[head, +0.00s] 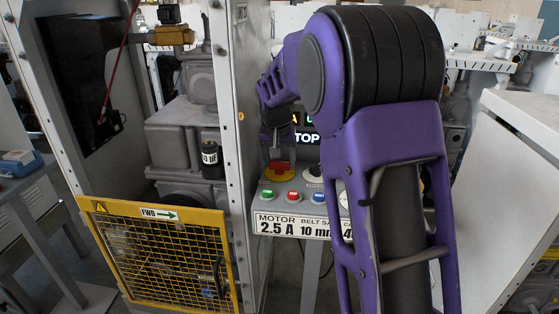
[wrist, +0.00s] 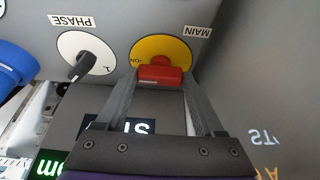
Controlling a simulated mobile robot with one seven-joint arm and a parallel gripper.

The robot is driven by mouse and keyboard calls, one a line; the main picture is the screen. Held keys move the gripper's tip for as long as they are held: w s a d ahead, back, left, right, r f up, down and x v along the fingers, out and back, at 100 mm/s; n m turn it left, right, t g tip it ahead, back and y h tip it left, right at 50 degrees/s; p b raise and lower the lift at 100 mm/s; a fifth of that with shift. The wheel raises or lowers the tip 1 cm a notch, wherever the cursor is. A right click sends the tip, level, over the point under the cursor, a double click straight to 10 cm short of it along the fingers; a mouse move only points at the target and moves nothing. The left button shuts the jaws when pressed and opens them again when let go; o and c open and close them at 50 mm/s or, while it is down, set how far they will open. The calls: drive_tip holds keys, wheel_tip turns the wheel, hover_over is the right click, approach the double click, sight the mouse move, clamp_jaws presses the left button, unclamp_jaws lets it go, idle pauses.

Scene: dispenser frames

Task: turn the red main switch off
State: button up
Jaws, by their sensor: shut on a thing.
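The red main switch (wrist: 160,76) is a red handle on a round yellow plate (wrist: 160,49), beside a label reading MAIN in the wrist view. In the head view the red switch (head: 280,169) sits at the upper left of the grey control panel. My gripper (wrist: 158,80) is shut on the red handle, with one finger on each side. In the head view my gripper (head: 279,155) comes down onto the switch from above. The plate's markings are partly hidden by the handle and fingers.
A black PHASE selector (wrist: 84,66) on a white plate is beside the main switch. Several coloured push buttons (head: 293,197) sit below it in the head view. A metal frame post (head: 232,150) and a yellow mesh guard (head: 165,255) stand to the left.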

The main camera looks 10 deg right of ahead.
drive_tip(key=n, duration=0.1)
drive_tip(key=n+y, duration=0.1)
drive_tip(key=n, duration=0.1)
drive_tip(key=n+p, duration=0.1)
drive_tip(key=shift+d+n+y, duration=0.25)
drive_tip(key=shift+n+y, duration=0.15)
drive_tip(key=n+y, duration=0.1)
drive_tip(key=n, duration=0.1)
drive_tip(key=n+p, duration=0.1)
drive_tip(key=n, duration=0.1)
drive_tip(key=shift+w+d+r+n+y, duration=0.1)
drive_tip(key=shift+d+n+y, duration=0.05)
drive_tip(key=shift+n+y, duration=0.2)
drive_tip(key=n, duration=0.2)
drive_tip(key=n+g+y+p, duration=0.1)
drive_tip(key=n, duration=0.1)
drive_tip(key=shift+w+d+g+y, duration=0.1)
drive_tip(key=shift+g+y, duration=0.15)
drive_tip(key=shift+g, duration=0.05)
drive_tip(key=shift+w+n+g+y+p, duration=0.1)
drive_tip(key=shift+n+g+y+p, duration=0.4)
drive_tip(key=shift+n, duration=1.75)
drive_tip(key=shift+g, duration=0.3)
drive_tip(key=o, duration=1.4)
